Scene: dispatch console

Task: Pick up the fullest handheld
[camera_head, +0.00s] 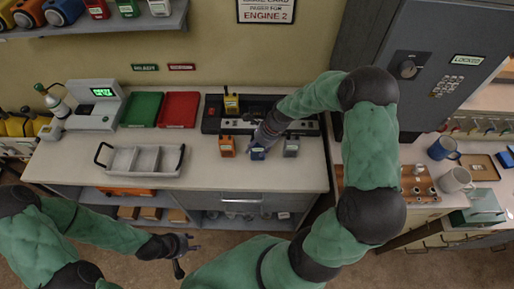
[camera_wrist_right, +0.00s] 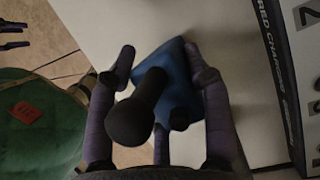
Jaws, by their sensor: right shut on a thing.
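The blue handheld (camera_head: 258,153) stands near the counter's front edge. My right gripper (camera_head: 264,143) reaches down to it from above and is shut on it. In the right wrist view the blue handheld (camera_wrist_right: 180,82) sits between the fingers, its black antenna (camera_wrist_right: 138,108) pointing toward the camera. An orange handheld (camera_head: 227,147) stands to its left and a grey handheld (camera_head: 291,147) to its right. Charge levels are not readable. My left gripper (camera_head: 184,255) is open and empty, low in front of the counter.
A grey divided tray (camera_head: 144,175) lies on the counter at left. Green (camera_head: 141,109) and red (camera_head: 179,109) trays are behind it, beside a device with a green display (camera_head: 96,104).

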